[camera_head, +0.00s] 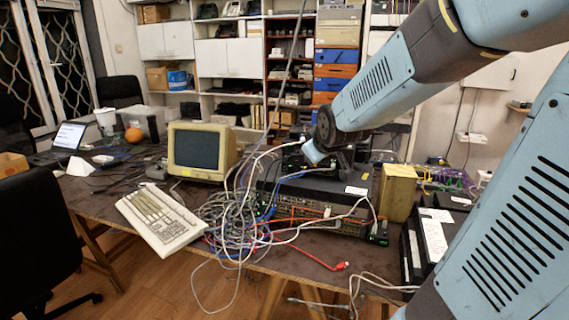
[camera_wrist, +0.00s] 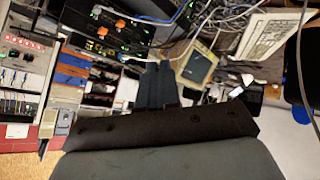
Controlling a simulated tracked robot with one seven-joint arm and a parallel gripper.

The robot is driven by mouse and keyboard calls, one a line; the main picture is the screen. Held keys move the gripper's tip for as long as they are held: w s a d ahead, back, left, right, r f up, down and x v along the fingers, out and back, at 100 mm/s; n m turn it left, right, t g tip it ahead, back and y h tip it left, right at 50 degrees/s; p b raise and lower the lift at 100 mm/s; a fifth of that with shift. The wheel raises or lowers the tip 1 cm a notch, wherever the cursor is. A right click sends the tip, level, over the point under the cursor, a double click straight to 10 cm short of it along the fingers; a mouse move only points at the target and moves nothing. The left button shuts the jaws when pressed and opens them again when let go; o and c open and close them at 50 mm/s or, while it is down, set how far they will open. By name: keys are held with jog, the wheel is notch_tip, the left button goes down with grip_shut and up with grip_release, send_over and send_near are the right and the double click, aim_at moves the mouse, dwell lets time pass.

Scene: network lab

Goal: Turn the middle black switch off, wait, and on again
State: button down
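A stack of black network switches (camera_head: 325,194) sits on the wooden table, with cables plugged into the front. The middle switch (camera_head: 310,214) is hard to separate from its neighbours, and I cannot make out its power button. Black switches with small lights and orange plugs also show at the top of the wrist view (camera_wrist: 118,32). My gripper (camera_head: 318,160) hangs over the back of the stack in the head view, partly hidden by the wrist. In the wrist view its dark fingers (camera_wrist: 157,68) look together, with no gap and nothing visible between them.
A tangle of grey and blue cables (camera_head: 235,215) lies left of the stack, beside a beige keyboard (camera_head: 160,218) and an old monitor (camera_head: 200,150). A tan box (camera_head: 397,192) stands right of the stack.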

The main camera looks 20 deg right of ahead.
jog(key=w+d+f+n+t, duration=0.1)
jog(key=w+f+n+t, duration=0.15)
jog(key=w, duration=0.45)
jog(key=w+d+f+n+t, duration=0.2)
jog(key=w+f+n, duration=0.2)
jog(key=w, duration=0.3)
jog(key=w+f+n+t+y, duration=0.3)
jog(key=f+n+t, duration=0.1)
jog(key=f+n, duration=0.5)
jog(key=shift+w+a+f+y, duration=0.3)
jog(key=shift+f+y, duration=0.1)
jog(key=shift+f, duration=0.15)
send_near(285, 158)
jog(key=w+a, duration=0.1)
jog(key=a, duration=0.1)
jog(key=w+a, duration=0.1)
jog(key=a, duration=0.1)
jog(key=shift+w+r, duration=0.15)
jog(key=shift+w, duration=0.2)
jog(key=shift+w+d+r, duration=0.1)
jog(key=shift+w+d, duration=0.6)
jog(key=shift+w, duration=0.3)
jog(key=shift+w+d+r, duration=0.15)
jog(key=shift+w+d, duration=0.35)
jog(key=shift+w, duration=0.2)
